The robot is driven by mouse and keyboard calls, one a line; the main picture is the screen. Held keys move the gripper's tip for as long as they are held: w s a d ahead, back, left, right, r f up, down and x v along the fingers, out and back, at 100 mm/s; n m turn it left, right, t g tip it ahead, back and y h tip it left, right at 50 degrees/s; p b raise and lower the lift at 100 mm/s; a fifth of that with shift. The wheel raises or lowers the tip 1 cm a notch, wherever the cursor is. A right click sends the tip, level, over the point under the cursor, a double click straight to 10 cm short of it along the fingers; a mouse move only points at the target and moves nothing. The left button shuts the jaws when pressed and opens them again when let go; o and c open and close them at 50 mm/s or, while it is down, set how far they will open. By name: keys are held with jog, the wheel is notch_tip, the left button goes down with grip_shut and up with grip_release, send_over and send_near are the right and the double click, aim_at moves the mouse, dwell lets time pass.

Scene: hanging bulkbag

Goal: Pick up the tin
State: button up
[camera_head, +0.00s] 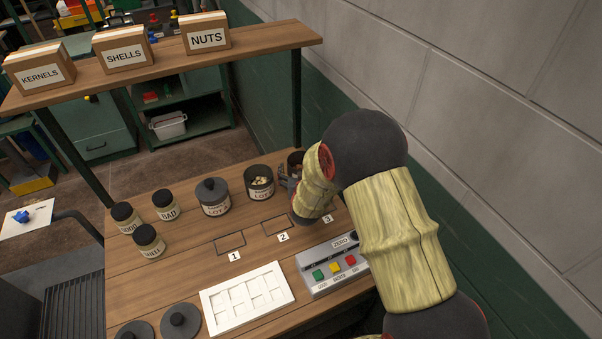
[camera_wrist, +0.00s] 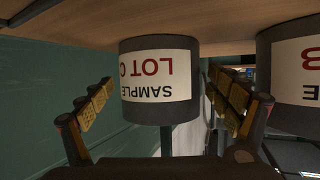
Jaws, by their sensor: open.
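A dark cylindrical tin (camera_wrist: 160,112) with a white label appears upside down in the wrist view. Its label reads SAMPLE LOT and a partly curved-away letter that looks like C. My gripper (camera_wrist: 162,90) is open, with one finger on each side of this tin and visible gaps between. In the head view this tin (camera_head: 295,159) stands at the back right of the bench, mostly hidden by my arm. My gripper (camera_head: 287,180) shows there only in part, beside the tin.
An open LOT B tin (camera_head: 261,192) holding pale pieces stands just left; it also shows in the wrist view (camera_wrist: 297,92). A lidded LOT A tin (camera_head: 213,208) and several small jars (camera_head: 149,250) stand further left. A white tray (camera_head: 215,318) and button box (camera_head: 325,285) sit in front. A shelf (camera_head: 160,67) overhangs behind.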

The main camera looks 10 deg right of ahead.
jog(key=shift+x, duration=1.1)
jog(key=shift+c, duration=0.3)
jog(key=c, duration=1.3)
jog(key=shift+c, duration=0.2)
